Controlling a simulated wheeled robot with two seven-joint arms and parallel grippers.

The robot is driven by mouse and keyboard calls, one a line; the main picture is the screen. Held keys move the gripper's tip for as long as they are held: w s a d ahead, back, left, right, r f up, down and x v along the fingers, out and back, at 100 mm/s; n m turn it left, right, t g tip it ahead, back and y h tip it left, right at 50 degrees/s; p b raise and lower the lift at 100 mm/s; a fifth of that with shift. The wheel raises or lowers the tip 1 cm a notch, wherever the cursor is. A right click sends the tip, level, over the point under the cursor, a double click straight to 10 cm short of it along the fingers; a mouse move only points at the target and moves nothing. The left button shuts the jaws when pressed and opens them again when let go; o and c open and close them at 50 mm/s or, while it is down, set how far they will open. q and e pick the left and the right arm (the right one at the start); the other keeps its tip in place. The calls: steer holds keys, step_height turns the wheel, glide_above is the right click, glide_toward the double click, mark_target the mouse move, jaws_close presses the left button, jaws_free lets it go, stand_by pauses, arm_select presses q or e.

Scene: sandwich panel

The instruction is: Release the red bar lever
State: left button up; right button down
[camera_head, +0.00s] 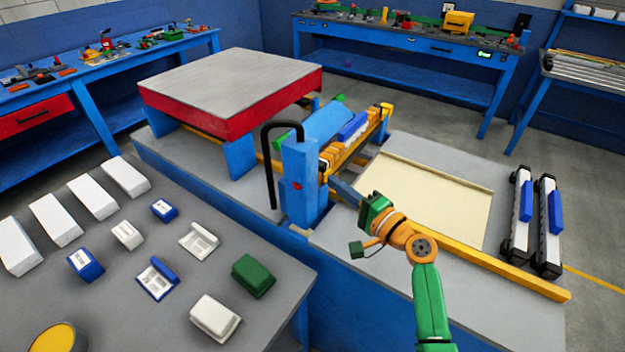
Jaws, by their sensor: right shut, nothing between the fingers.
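No separate lever that is plainly a red bar can be made out. A black bent handle (268,165) stands at the left side of an upright blue post (299,165), which has a small red mark on its front. My right gripper (336,184) is shut and empty. It reaches from the lower right, its tip close to the right side of the post. I cannot tell whether it touches the post. My left gripper is not in view.
A grey-topped plate with red sides (232,85) stands behind the post. A yellow rail (500,268) borders a cream panel (428,195) at right. The grey table (130,295) at front left holds white blocks and small blue, white and green items.

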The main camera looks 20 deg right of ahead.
mark_target(293, 181)
steer(key=a, duration=0.1)
steer(key=w+a+p, duration=0.2)
steer(key=a, duration=0.1)
steer(key=shift+w, duration=0.25)
steer(key=shift+s+a, duration=0.2)
steer(key=shift+a, duration=0.35)
steer(key=shift+w+d+f, duration=0.1)
steer(key=shift+s+a, duration=0.2)
steer(key=shift+a, duration=0.3)
steer(key=shift+s+a, duration=0.2)
steer(key=shift+a, duration=0.25)
